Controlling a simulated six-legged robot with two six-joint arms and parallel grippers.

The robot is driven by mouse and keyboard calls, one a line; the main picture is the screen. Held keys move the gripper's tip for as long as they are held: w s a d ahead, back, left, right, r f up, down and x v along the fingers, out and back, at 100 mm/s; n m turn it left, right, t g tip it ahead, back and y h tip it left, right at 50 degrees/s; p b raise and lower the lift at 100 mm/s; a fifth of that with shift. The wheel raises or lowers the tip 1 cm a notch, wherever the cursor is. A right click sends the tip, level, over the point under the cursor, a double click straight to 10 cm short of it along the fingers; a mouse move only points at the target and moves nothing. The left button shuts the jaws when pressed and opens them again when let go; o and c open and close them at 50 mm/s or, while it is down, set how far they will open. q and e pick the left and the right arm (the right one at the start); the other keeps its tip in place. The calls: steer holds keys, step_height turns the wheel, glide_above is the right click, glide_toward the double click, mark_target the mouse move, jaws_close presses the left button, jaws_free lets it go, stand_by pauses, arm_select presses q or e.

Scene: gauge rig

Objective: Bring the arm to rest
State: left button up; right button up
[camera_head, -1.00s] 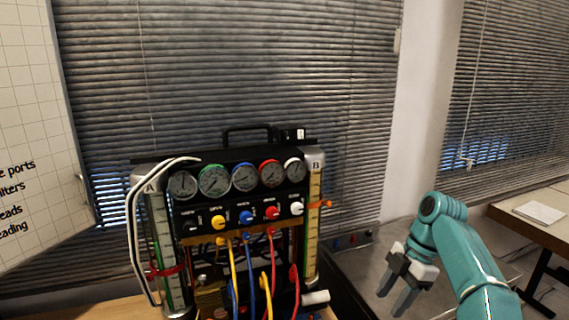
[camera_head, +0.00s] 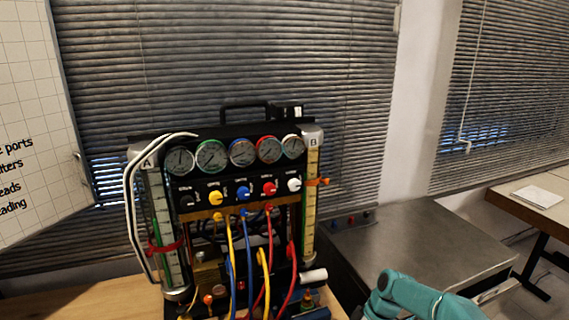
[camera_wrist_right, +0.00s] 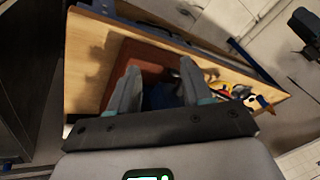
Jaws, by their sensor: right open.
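My right arm (camera_head: 415,298) shows only in the bottom right of the head view, with its gripper below the frame. In the right wrist view my right gripper (camera_wrist_right: 158,84) is open, its two fingers apart. Nothing is held between them. Beyond the fingertips lies a wooden bench top (camera_wrist_right: 88,75) with a brown-red patch on it. My left gripper is in neither view.
A gauge rig (camera_head: 245,184) with several dials, knobs and coloured hoses stands on the wooden bench, left of my arm. A grey-topped cabinet (camera_head: 425,238) stands right of it. A table (camera_head: 507,204) with a white paper (camera_head: 538,197) is at the right.

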steer(key=s+a+f+m+b, duration=0.25)
steer(key=s+f+m, duration=0.35)
steer(key=s+f, duration=0.7)
steer(key=s+a+f+m, duration=0.1)
steer(key=s+m, duration=0.3)
steer(key=s, duration=0.4)
steer(key=s+a+f+m+t, duration=0.1)
steer(key=s+a+f+m, duration=0.1)
steer(key=s, duration=0.7)
steer(key=shift+f+m+b, duration=0.45)
steer(key=shift+m, duration=0.45)
steer(key=shift+a, duration=0.15)
